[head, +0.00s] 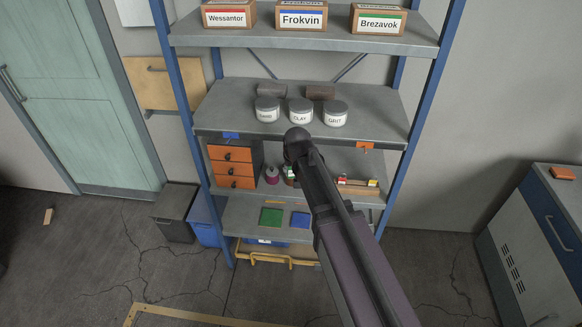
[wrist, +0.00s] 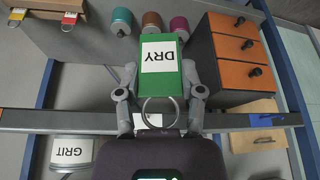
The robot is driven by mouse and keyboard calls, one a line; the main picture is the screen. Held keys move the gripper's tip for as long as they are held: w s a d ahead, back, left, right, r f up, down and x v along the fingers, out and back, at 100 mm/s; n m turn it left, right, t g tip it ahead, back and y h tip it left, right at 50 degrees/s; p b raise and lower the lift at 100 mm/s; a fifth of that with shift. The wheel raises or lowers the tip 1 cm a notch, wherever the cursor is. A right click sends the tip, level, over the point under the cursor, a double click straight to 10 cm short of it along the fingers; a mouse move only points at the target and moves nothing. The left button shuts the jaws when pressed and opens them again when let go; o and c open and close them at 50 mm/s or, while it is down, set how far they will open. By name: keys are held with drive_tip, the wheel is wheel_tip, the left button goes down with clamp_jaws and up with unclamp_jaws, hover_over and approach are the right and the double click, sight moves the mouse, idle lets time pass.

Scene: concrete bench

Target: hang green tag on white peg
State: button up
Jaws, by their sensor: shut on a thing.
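The green tag (wrist: 187,75) has a white label reading DRY and a metal ring at one end. My gripper (wrist: 160,78) is shut on it, with one finger on each side, in the wrist view. A white patch (wrist: 152,120) on the grey shelf edge shows by the ring; it may be the white peg's mount, but the peg's shape is hidden. I cannot tell whether the ring is around a peg or only in front of it. In the head view my arm covers most of the gripper; a bit of green and white shows beside it.
An orange-drawer cabinet (head: 232,168) stands left on the shelf under the jars (head: 300,112). Bottles (wrist: 121,20) stand beyond the tag. Blue (head: 231,135) and orange (head: 365,145) pieces mark the shelf edge. A wooden block with red and yellow tags (head: 358,183) is at right.

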drive_tip(key=shift+w, duration=0.3)
drive_tip(key=w+f+b, duration=0.1)
drive_tip(key=w, duration=0.8)
drive_tip(key=shift+d+f, duration=0.15)
drive_tip(key=shift+d, duration=0.05)
idle(1.3)
drive_tip(key=shift+w+f, duration=0.1)
drive_tip(key=shift+w, duration=0.1)
idle(0.5)
drive_tip(key=o, duration=0.9)
drive_tip(key=shift+c, duration=0.2)
drive_tip(key=shift+s, duration=0.1)
